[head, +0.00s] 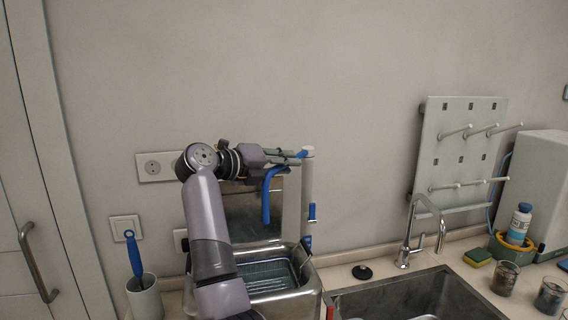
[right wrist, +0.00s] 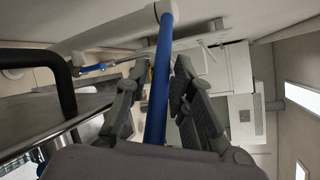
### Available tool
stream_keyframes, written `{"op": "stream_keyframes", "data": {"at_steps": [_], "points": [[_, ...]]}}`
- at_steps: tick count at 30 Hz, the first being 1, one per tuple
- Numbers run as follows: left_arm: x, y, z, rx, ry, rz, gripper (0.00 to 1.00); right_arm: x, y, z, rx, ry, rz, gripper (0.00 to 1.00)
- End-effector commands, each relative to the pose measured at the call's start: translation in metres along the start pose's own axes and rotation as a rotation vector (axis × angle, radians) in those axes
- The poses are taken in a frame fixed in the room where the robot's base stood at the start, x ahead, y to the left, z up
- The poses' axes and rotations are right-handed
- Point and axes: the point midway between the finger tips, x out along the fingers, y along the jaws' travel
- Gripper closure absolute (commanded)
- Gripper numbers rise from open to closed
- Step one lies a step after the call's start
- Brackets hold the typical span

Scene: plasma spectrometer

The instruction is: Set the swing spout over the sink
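A blue spout (head: 266,200) joins a white upright post (head: 308,185) near its top, reaches left and bends down over a steel basin. My right gripper (head: 292,156) is at the spout's upper part, left of the post top. In the right wrist view its fingers (right wrist: 162,68) stand apart, one on each side of the blue spout (right wrist: 160,90). The right finger is close to the spout; I cannot tell whether it touches. The sink (head: 420,298) is at the lower right, right of the post. My left gripper is out of view.
The steel basin (head: 308,276) stands under the spout. A chrome tap (head: 408,238) rises behind the sink, below a white peg rack (head: 450,140). A black plug (head: 362,272) lies on the counter. Glasses (head: 506,278), a sponge and a bottle stand at the right.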

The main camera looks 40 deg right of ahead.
Motion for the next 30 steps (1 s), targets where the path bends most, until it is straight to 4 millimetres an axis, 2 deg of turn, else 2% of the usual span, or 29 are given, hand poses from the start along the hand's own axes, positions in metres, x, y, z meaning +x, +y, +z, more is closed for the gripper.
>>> {"op": "stream_keyframes", "data": {"at_steps": [3, 13, 30], "points": [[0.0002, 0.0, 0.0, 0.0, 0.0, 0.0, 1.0, 0.0, 0.0001, -0.0001, 0.0, 0.0, 0.0, 0.79], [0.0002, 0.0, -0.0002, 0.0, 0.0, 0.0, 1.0, -0.0003, 0.0002, 0.0, 0.0, 0.0, 0.0, 1.0], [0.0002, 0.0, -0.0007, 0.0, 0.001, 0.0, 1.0, -0.0004, 0.0004, -0.0001, -0.001, 0.0, 0.001, 1.0]]}}
